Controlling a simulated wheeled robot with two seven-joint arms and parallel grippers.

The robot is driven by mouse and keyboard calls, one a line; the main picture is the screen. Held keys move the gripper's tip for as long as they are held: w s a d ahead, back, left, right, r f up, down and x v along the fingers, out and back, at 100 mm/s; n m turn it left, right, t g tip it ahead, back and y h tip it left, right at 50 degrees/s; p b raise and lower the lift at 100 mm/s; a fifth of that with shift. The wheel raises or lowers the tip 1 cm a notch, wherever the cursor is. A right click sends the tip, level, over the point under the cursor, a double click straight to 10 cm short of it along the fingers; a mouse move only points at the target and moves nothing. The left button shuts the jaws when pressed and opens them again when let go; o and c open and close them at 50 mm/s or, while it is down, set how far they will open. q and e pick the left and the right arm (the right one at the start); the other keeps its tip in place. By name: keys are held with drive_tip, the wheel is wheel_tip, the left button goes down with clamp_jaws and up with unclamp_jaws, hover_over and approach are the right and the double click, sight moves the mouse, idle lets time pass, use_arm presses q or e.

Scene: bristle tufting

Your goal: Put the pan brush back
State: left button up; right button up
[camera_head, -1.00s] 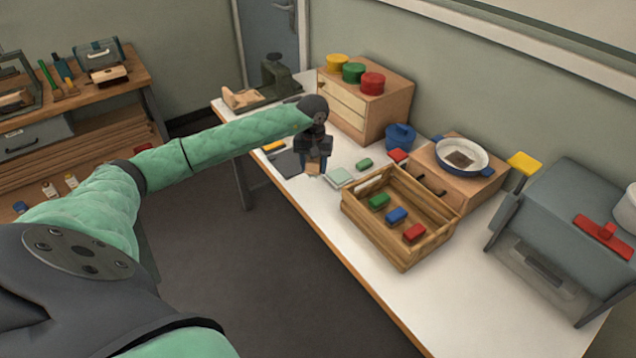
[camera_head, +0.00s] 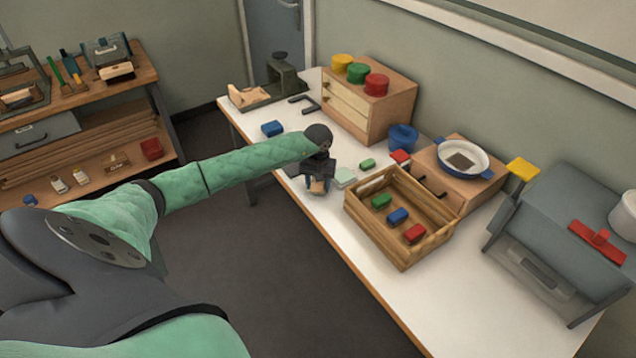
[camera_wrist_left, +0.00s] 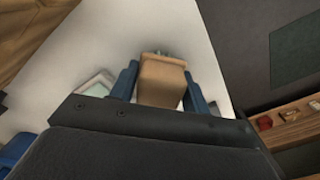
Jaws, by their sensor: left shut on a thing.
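My left gripper (camera_head: 318,186) is shut on a tan wooden block-like piece (camera_head: 318,185), over the front part of the white table (camera_head: 385,285). In the left wrist view the tan piece (camera_wrist_left: 162,82) sits between the two blue fingers, with a little green at its far end. Its bristles are not clear, so I cannot tell for certain whether it is the pan brush. A blue-rimmed white pan (camera_head: 482,171) with a brown square in it stands on a low wooden box. My right gripper is not in view.
A slatted wooden crate (camera_head: 378,235) with green, blue and red blocks stands right of my gripper. A pale green pad (camera_head: 345,177) and a green block (camera_head: 367,164) lie nearby. A drawer box (camera_head: 345,107) stands behind.

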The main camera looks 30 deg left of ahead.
use_arm(q)
drive_tip(key=shift+f, duration=0.1)
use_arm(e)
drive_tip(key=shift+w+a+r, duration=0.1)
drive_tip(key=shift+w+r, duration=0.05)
use_arm(q)
drive_tip(key=o, duration=0.9)
drive_tip(key=shift+o, duration=0.2)
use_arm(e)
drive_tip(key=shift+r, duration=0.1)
use_arm(q)
drive_tip(key=shift+r, duration=0.4)
drive_tip(key=shift+r+b, duration=0.3)
drive_tip(key=shift+b, duration=0.05)
wheel_tip(320, 180, up, 10)
drive_tip(key=b, duration=0.3)
drive_tip(key=shift+f, duration=0.25)
drive_tip(key=shift+r+b, duration=0.35)
drive_tip(key=shift+r, duration=0.3)
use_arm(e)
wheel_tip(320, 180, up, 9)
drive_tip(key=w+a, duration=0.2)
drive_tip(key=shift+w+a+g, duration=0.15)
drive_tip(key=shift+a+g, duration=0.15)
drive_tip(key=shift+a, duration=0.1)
use_arm(q)
drive_tip(key=shift+s, duration=0.1)
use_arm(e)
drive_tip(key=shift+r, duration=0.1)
